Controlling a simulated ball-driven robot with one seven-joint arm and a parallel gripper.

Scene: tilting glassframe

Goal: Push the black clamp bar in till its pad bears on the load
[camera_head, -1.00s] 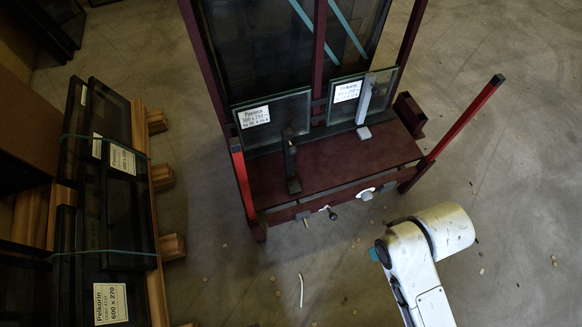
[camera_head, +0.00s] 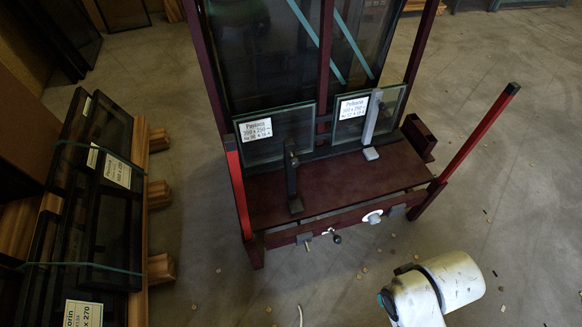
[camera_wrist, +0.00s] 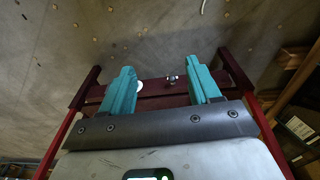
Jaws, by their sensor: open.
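The black clamp bar (camera_head: 291,176) stands upright on the dark red ledge (camera_head: 335,188) of the glass frame, in front of the left small glass pane (camera_head: 280,128). Whether its pad touches the pane is too small to tell. A grey clamp bar (camera_head: 372,118) with a pale foot stands before the right small pane (camera_head: 353,117). My gripper (camera_wrist: 163,70) shows in the wrist view with its two teal fingers apart and nothing between them. It points toward the frame's front rail. In the head view my gripper is out of sight; the black bar is not discernible in the wrist view.
The front rail carries a white round knob (camera_head: 373,217) and a dark knob (camera_head: 337,238). Red posts (camera_head: 470,145) rise at both front corners. Strapped glass packs (camera_head: 105,200) on timber stand at the left. The floor before the frame is mostly clear, with small scraps.

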